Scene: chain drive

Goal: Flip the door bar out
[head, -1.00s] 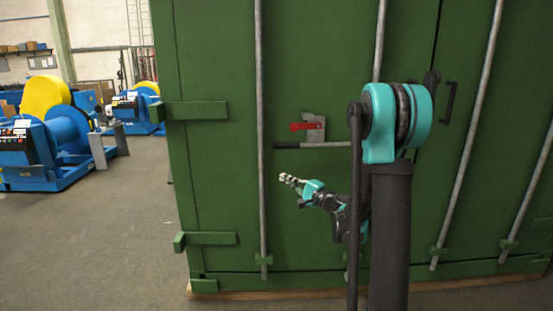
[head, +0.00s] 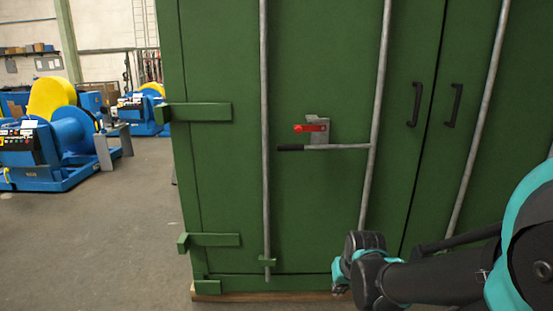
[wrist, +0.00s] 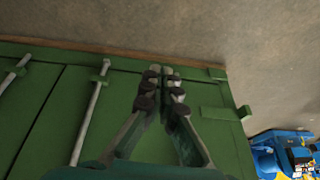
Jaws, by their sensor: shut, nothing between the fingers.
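The door bar (head: 338,147) is a grey horizontal handle with a black grip at its left end. Its right end meets a vertical grey rod (head: 378,90) on the green door. It lies flat along the door, just under a red latch (head: 313,128) on a grey bracket (head: 320,138). My gripper (wrist: 161,78) is shut and empty in the wrist view, with the lower door behind it. In the head view my wrist is low at the lower right, well below the bar, and the fingertips cannot be made out. The bar cannot be made out in the wrist view.
The green container (head: 215,190) fills the middle, with a second vertical rod (head: 265,150) left of the bar and hinge brackets (head: 200,112) at its left edge. Two black pull handles (head: 414,104) are at the right. Blue machines (head: 60,150) stand far left. Floor at left is clear.

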